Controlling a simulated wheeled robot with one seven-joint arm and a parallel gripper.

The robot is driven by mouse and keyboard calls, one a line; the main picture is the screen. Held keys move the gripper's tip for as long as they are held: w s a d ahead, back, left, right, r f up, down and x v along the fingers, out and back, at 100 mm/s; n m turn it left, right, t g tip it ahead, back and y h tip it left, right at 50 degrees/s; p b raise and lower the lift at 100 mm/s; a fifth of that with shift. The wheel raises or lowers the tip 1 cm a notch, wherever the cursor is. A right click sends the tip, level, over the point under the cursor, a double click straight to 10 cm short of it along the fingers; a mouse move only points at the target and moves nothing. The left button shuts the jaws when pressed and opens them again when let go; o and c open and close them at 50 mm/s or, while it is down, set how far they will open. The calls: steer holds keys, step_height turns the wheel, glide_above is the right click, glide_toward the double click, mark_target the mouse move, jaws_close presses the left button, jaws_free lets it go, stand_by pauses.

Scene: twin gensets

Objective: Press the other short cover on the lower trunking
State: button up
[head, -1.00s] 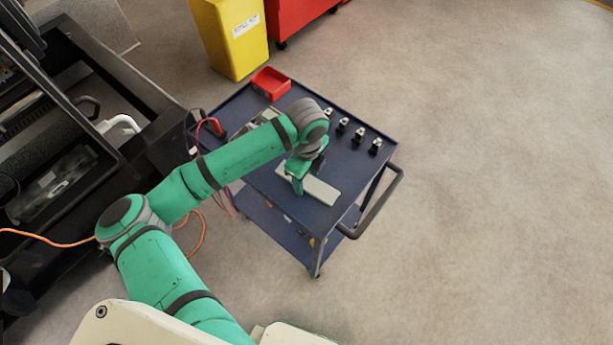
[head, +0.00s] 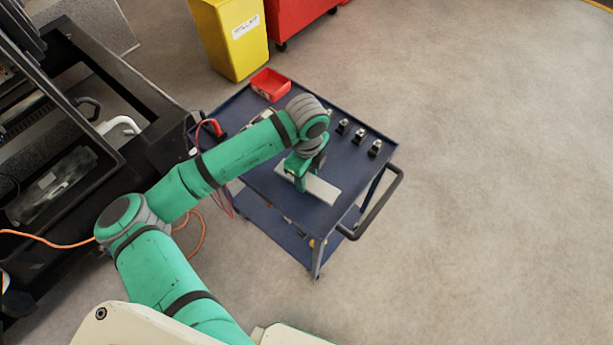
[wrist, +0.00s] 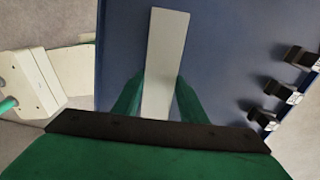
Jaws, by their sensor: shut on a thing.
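A flat, pale grey cover (head: 320,189) is at my gripper on the dark blue cart top. My gripper (head: 299,181) is shut on the cover, with a green finger on each long side. In the wrist view the cover (wrist: 165,55) runs lengthwise away between the fingertips (wrist: 160,88). I cannot tell whether the cover still touches the cart top. The lower trunking cannot be made out in these frames.
The blue cart (head: 258,178) holds a red tray (head: 270,84) and several small black-and-silver parts (head: 359,135). A yellow bin (head: 232,40) and a red cabinet (head: 296,18) stand behind. Black genset framing (head: 150,95) is at left. Floor at right is clear.

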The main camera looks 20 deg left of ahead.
mark_target(307, 179)
steer(key=shift+r, duration=3.2)
steer(key=shift+w, duration=0.1)
